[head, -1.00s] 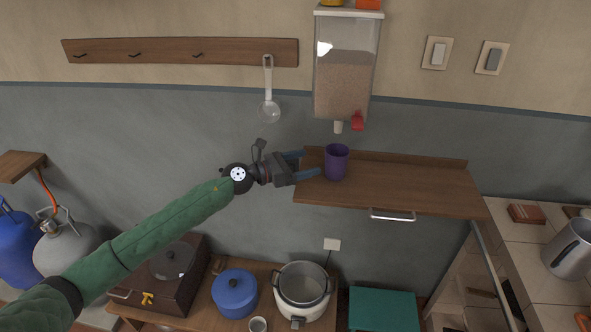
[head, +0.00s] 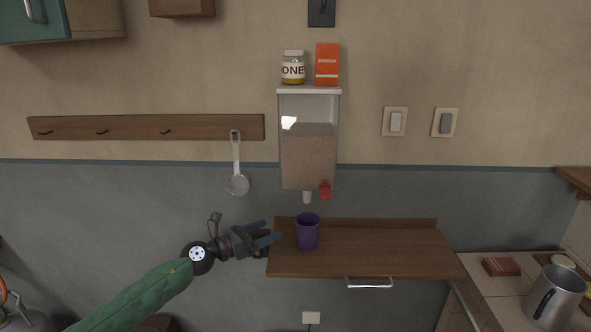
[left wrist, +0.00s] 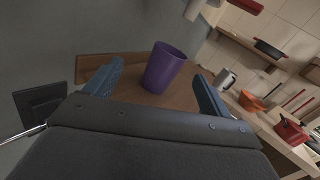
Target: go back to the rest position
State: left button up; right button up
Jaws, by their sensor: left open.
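My left gripper (head: 262,240) is open at the left end of the wooden shelf (head: 370,262). A purple cup (head: 307,232) stands upright on the shelf, just right of the fingertips and below the dispenser's spout. In the left wrist view the purple cup (left wrist: 164,68) shows ahead, between and beyond the two spread blue fingers, with nothing gripped. My right gripper is in neither view.
A grain dispenser (head: 308,145) with a red lever hangs on the wall above the cup. A ladle (head: 237,180) hangs from the hook rail (head: 150,127) above my left arm. A metal pitcher (head: 556,295) stands on the counter at right. The shelf's right part is clear.

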pick_arm(q)
jog(key=w+a+r+n+t+y, duration=0.4)
jog(key=a+n+y, duration=0.3)
jog(key=n, duration=0.6)
jog(key=w+a+r+n+t+y, duration=0.2)
jog(key=w+a+n+t+y, duration=0.4)
jog(key=n, duration=0.6)
jog(key=s+a+f+n+g+y, duration=0.2)
jog(key=f+n+g+y, duration=0.1)
jog(key=f+n, duration=0.4)
jog(key=s+a+f+n+g+y, duration=0.2)
jog(key=s+f+n+g, duration=0.15)
jog(key=f, duration=0.65)
jog(key=s+d+f+n+g+h, duration=0.1)
jog(key=s+d+f+n+g, duration=0.25)
jog(key=s+f, duration=0.85)
jog(key=s+d+f+n+g+h, duration=0.1)
jog(key=s+d+f+n+g, duration=0.2)
jog(key=s+f, duration=0.9)
jog(key=s+d+f+g, duration=0.3)
jog(key=s+f, duration=0.7)
jog(key=s, duration=0.4)
jog(key=s+d+f+g+h, duration=0.1)
jog(key=s+d+f+g, duration=0.2)
jog(key=s+f, duration=0.8)
jog(key=s, duration=0.4)
jog(key=shift+f+n, duration=0.25)
jog(key=shift+n, duration=0.05)
